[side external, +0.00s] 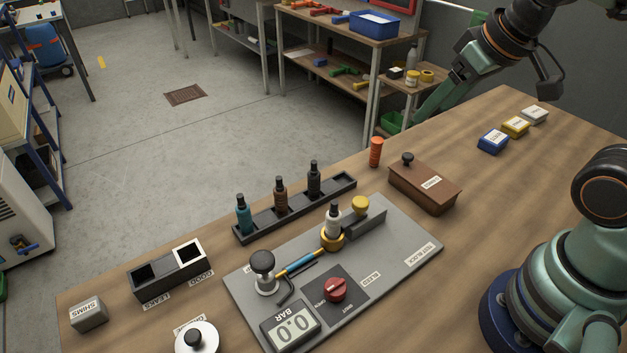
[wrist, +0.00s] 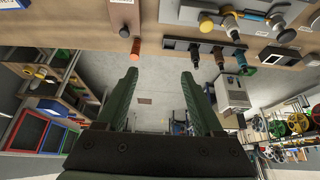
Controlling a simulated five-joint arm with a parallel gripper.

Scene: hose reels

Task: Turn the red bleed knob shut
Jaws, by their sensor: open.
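The red bleed knob (side external: 335,289) sits on a dark square panel on the grey test block (side external: 408,252), with small labels around it. The pointer's exact setting is too small to tell. My gripper (side external: 425,108) is at the upper right in the side view, beyond the far bench edge and well away from the knob. In the wrist view my gripper (wrist: 160,75) has its two green fingers wide apart with nothing between them. The red knob does not show in the wrist view.
A white bottle (side external: 333,219) stands in a yellow ring on the block, near a black-topped plunger (side external: 263,268). A rack (side external: 296,212) with three dark bottles, an orange cylinder (side external: 376,152) and a brown lidded box (side external: 425,187) stand behind. The bench's right side has free room.

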